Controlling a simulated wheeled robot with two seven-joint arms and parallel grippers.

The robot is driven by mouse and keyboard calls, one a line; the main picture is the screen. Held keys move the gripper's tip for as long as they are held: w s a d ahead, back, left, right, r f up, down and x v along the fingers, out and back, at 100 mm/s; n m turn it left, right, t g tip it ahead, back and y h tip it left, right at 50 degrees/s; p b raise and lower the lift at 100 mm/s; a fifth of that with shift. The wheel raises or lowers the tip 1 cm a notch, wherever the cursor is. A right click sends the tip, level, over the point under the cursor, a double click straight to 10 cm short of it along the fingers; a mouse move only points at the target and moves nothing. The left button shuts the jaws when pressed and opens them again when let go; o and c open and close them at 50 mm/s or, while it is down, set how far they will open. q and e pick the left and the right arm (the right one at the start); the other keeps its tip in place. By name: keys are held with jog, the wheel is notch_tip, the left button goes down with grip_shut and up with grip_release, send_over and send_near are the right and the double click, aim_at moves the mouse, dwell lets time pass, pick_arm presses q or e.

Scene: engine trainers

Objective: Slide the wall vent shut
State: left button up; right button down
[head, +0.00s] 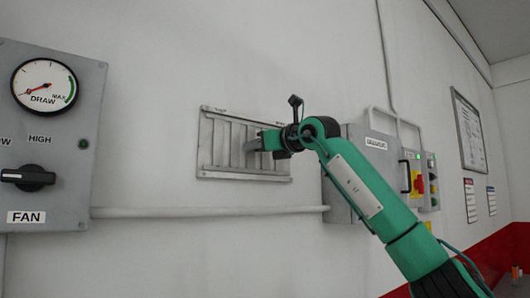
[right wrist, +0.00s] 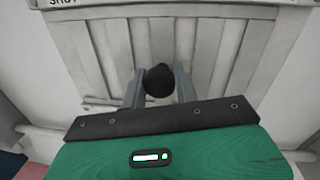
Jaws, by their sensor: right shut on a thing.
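The wall vent (head: 203,140) is a pale metal frame with upright slats, fixed to the white wall in the middle of the head view. It fills much of the right wrist view (right wrist: 118,12), where a label reading "SHUT" sits at its upper left. A round black knob (right wrist: 159,78) stands out from the vent's slats. My right gripper (head: 256,143) is at the right part of the vent. In the right wrist view its two grey fingers (right wrist: 159,88) are shut on the knob, one on each side. The knob is hidden in the head view. My left gripper is in neither view.
A grey fan panel (head: 70,150) with a dial and black switch is at the left. A grey electrical box (head: 340,190) stands right of the vent, partly behind my right arm. A pipe (head: 200,212) runs along the wall below the vent.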

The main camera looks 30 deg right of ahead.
jog(key=shift+a+f, duration=0.1)
jog(key=shift+a, duration=0.05)
jog(key=c, duration=1.5)
grip_release()
jog(key=o, duration=0.4)
jog(key=shift+c, duration=0.2)
jog(key=shift+o, duration=0.2)
jog(key=shift+a, duration=0.3)
jog(key=s+d+b, duration=0.2)
jog(key=s+b, duration=0.3)
jog(key=s, duration=0.8)
jog(key=shift+s+d, duration=0.2)
jog(key=shift+d, duration=0.15)
